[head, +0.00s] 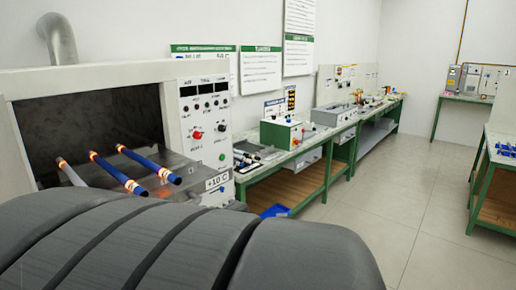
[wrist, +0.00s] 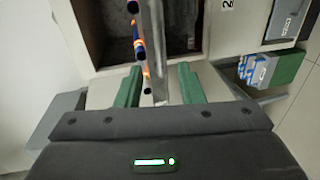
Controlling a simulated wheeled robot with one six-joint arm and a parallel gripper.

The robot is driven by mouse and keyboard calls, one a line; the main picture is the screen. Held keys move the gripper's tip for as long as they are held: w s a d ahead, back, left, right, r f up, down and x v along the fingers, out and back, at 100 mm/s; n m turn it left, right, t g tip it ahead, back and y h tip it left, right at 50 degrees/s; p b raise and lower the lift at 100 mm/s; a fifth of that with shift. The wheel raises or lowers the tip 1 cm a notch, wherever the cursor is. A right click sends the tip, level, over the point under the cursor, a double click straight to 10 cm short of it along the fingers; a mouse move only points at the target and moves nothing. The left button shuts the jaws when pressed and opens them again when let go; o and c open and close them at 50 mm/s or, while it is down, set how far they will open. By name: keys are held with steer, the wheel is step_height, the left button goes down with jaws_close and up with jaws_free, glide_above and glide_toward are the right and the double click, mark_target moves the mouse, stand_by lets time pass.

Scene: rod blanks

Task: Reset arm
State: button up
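In the head view, three rods lie side by side, sticking out of the open box-shaped furnace (head: 85,70). Two are blue with glowing orange bands, the middle rod (head: 112,170) and the right rod (head: 148,163). In the wrist view, blue and orange rod parts (wrist: 138,48) show just left of a grey metal bar. My gripper (wrist: 160,85) has its two green-padded fingers apart, with a gap to either side of that bar. I see nothing clamped between them. The head view does not show the fingers.
My dark arm fills the lower left of the head view. A control panel (head: 205,125) stands right of the furnace opening. Green-framed benches (head: 300,160) with equipment run along the wall. A blue tray (head: 275,211) is low beside them. The floor (head: 410,190) at right is clear.

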steer(key=shift+b+x, duration=1.55)
steer(key=shift+x, duration=4.75)
steer(key=shift+d, duration=0.15)
